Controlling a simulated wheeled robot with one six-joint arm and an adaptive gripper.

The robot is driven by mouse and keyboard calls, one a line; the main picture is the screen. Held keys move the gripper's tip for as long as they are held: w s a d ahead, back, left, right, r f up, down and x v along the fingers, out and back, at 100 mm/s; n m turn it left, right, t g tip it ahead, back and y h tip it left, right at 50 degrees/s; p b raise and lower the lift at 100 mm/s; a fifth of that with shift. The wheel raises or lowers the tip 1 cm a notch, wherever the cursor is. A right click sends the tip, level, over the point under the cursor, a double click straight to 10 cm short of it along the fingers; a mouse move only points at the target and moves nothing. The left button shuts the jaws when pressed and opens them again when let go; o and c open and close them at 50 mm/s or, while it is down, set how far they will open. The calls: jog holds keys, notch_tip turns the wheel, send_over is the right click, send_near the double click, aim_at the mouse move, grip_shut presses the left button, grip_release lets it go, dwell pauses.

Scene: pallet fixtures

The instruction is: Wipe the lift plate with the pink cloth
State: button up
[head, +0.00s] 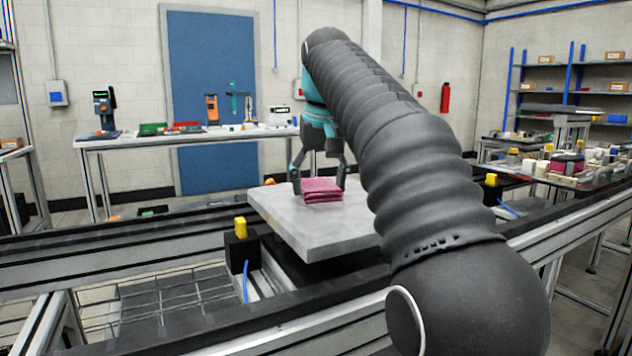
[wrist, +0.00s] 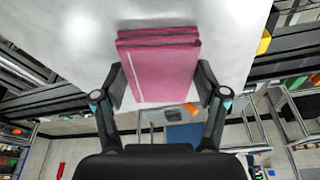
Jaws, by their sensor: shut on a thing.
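The pink cloth (head: 322,191) is a folded stack resting on or just above the grey lift plate (head: 290,232), near the plate's far side. In the wrist view the cloth (wrist: 160,70) sits between the two fingers, with the pale plate (wrist: 60,35) behind it. My gripper (head: 320,183) points down with one finger on each side of the cloth, shut on it. The wrist view shows the gripper (wrist: 163,90) from behind. My arm covers the right part of the plate in the head view.
Yellow-topped black blocks stand beside the plate, one at front left (head: 241,246) and one at right (head: 490,189). Dark conveyor rails (head: 130,245) run around it. A bench with tools (head: 190,139) stands behind. A table with assorted parts (head: 570,178) is at the right.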

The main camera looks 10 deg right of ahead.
aim_at(337, 205)
jog(key=shift+s+d+b, duration=0.25)
jog(key=shift+s+d, duration=0.1)
jog(key=shift+s, duration=0.7)
jog(key=shift+s+d+b, duration=0.2)
jog(key=shift+s+d, duration=0.15)
jog(key=shift+s, duration=0.7)
jog(key=shift+s+d+b, duration=0.25)
jog(key=shift+s+d, duration=0.1)
jog(key=shift+s, duration=0.7)
notch_tip(337, 205, up, 3)
jog(key=p, duration=0.2)
jog(key=shift+f+p, duration=0.2)
jog(key=shift+p, duration=0.2)
jog(key=shift+r+p, duration=0.35)
jog(key=shift+r, duration=1.45)
jog(key=shift+r, duration=0.15)
notch_tip(337, 205, up, 3)
jog(key=shift+f, duration=0.15)
